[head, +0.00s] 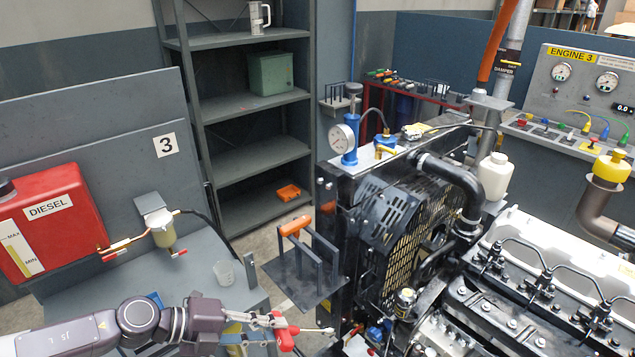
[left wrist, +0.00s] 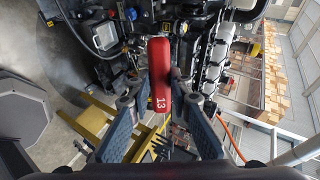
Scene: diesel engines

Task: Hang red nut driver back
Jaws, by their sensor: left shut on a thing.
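The red nut driver (head: 286,338) is in my left gripper (head: 276,321), low in the head view. Its thin shaft points right toward the engine. In the left wrist view the red nut driver (left wrist: 160,80) shows a handle marked 13, between the two fingers of my left gripper (left wrist: 160,108). A dark rack (head: 305,285) with upright posts stands just above and right of the gripper, apart from it. An orange-handled tool (head: 295,226) rests at the top of the rack's posts. My right gripper is not in view.
The diesel engine (head: 500,310) and its radiator frame fill the right side. A grey bench with a clear beaker (head: 225,273) and a red diesel tank (head: 50,220) is at left. Shelves (head: 245,110) stand behind. A blue hand pump with gauge (head: 343,138) sits on the frame.

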